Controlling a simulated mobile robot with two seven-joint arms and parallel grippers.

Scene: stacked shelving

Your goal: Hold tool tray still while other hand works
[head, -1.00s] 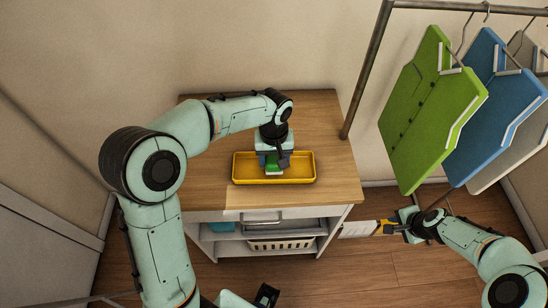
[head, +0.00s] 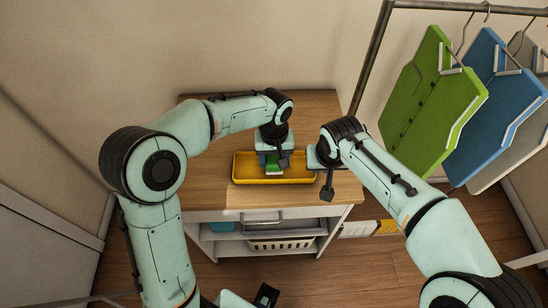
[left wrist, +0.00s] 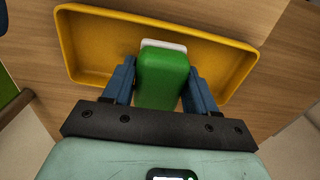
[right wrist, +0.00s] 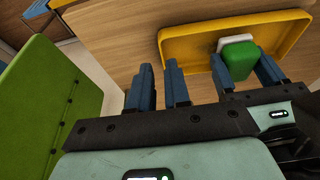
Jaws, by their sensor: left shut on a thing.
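The yellow tray (head: 305,172) lies on the wooden top; it also shows in the left wrist view (left wrist: 85,60) and the right wrist view (right wrist: 175,48). My left gripper (head: 273,166) points down over the tray. Its blue fingers are shut on a green block with a white end (left wrist: 162,75), which stands at the tray's middle. The block also shows in the right wrist view (right wrist: 240,60). My right gripper (right wrist: 158,75) is beside the tray's right end, with a narrow gap between its fingers and nothing in it. In the head view my wrist partly hides it.
The wooden cabinet top (head: 215,115) is clear behind the tray. Shelves below hold a white basket (head: 282,244). A clothes rack (head: 368,70) with green (head: 420,100) and blue (head: 495,110) shirts stands to the right, close to my right arm.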

